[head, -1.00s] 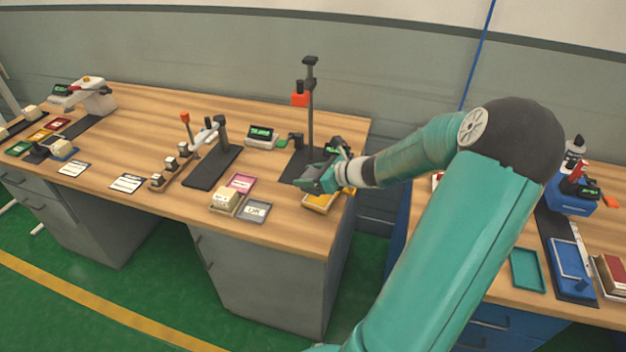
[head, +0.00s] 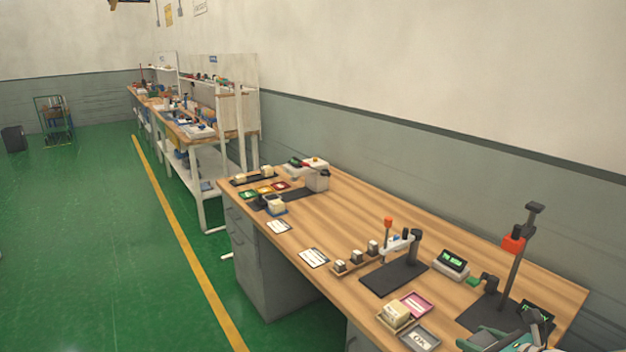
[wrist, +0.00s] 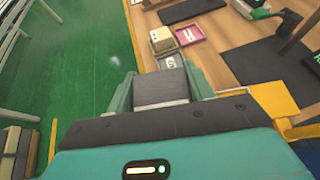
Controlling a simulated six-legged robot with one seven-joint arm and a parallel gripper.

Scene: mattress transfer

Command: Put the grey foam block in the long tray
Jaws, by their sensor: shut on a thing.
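In the wrist view, my gripper (wrist: 163,92) is shut on the grey foam block (wrist: 160,90), which sits between the two green fingers. In the head view, my gripper (head: 497,341) shows at the bottom right edge, partly cut off, and the block cannot be made out there. I cannot tell for sure which container is the long tray. A long, dark, narrow tray (head: 243,182) with small pale blocks lies at the far left end of the wooden bench, well away from my gripper.
A yellow tray (wrist: 277,101) lies close by. Green floor (head: 110,230) is open left of the bench.

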